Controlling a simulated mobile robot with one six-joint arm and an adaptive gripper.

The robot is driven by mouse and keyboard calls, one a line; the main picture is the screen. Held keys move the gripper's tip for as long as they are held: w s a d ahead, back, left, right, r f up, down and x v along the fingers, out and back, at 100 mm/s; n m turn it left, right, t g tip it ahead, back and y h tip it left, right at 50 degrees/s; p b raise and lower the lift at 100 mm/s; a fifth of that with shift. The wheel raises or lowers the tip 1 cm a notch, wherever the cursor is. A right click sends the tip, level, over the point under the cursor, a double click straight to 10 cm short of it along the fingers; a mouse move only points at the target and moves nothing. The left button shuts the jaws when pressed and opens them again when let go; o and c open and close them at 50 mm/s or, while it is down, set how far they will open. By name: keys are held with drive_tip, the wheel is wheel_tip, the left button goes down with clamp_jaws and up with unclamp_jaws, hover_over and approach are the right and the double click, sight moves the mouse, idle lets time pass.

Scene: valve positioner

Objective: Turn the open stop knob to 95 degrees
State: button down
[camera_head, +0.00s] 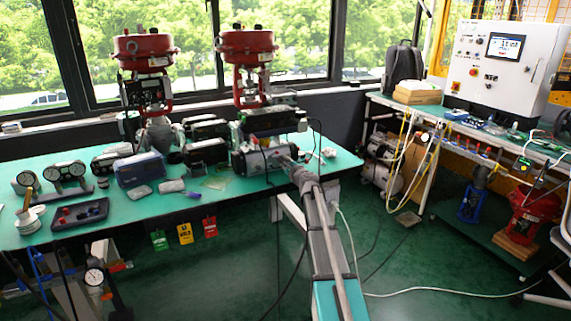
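The open stop knob cannot be made out at this size. A grey-black device with a round pale face (248,162), likely the valve positioner, sits at the table's right part, below the right red valve actuator (246,50). My arm reaches up from the bottom right of the middle. My gripper (283,158) is at the right side of this device, close to or touching it. Its fingers are small and partly hidden, so I cannot tell whether they are open or shut or hold anything.
The green table (225,207) carries a second red actuator (145,48), several dark boxes, a blue case (139,168), gauges (66,172) and a black tray (80,214). Coloured tags (185,233) hang from its front edge. A white control cabinet (507,62) stands right. Cables cross the floor.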

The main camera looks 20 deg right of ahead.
drive_tip(key=n, duration=0.5)
drive_tip(key=shift+w+d+n, duration=0.1)
drive_tip(key=shift+d+n, duration=0.05)
drive_tip(key=shift+n, duration=0.25)
drive_tip(key=c, duration=0.5)
unclamp_jaws()
drive_tip(key=s, duration=1.2)
drive_tip(key=shift+d, duration=0.1)
idle(0.4)
